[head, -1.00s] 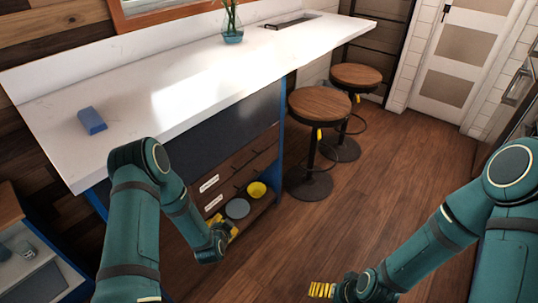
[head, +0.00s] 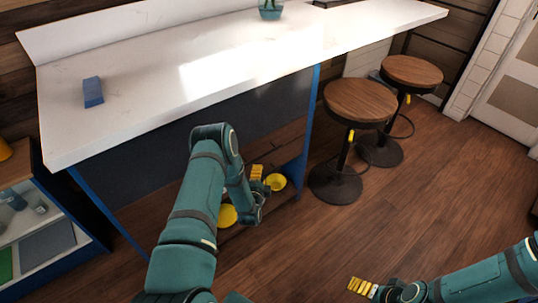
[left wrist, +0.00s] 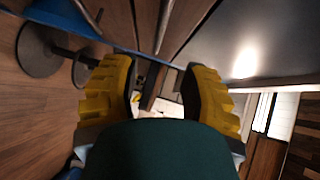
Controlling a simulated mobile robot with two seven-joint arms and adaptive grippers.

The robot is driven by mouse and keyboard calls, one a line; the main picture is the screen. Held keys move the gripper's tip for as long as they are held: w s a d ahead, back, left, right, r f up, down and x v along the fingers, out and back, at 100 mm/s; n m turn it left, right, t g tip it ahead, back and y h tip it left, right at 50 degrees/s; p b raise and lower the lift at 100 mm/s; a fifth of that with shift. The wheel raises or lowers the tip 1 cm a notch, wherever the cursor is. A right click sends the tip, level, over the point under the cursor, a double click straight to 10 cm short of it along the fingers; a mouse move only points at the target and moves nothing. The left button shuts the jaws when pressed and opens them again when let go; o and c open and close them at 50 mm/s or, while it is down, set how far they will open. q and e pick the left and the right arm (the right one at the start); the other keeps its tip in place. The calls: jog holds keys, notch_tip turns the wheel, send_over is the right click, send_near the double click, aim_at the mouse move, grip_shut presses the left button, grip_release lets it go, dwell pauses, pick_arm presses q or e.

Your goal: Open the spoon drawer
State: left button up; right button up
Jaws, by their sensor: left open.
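Brown drawer fronts (head: 268,156) sit under the white counter, in the head view largely hidden behind my left arm. No drawer label can be read now, so I cannot tell which is the spoon drawer. My left gripper (head: 257,174) is in front of the drawers, with yellow ridged fingers. In the left wrist view its two fingers (left wrist: 158,92) are spread apart with nothing held between them. Brown fronts with a slim handle (left wrist: 165,22) appear above the fingers there; I cannot tell any contact. My right gripper (head: 362,287) is low over the floor, its jaw state unclear.
The counter (head: 200,75) carries a blue block (head: 93,92) and a vase (head: 270,10). Two stools (head: 360,101) (head: 411,72) stand right. Floor ahead is clear.

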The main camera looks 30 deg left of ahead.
aim_at(264, 156)
pick_arm(q)
jog(key=b+x, duration=0.3)
jog(key=x, duration=0.8)
jog(key=shift+w+a+f, duration=0.1)
jog(key=shift+w+f, duration=0.05)
jog(key=shift+w, duration=0.05)
jog(key=shift+w+a, duration=0.15)
jog(key=shift+w, duration=0.4)
jog(key=shift+c, duration=0.3)
grip_shut()
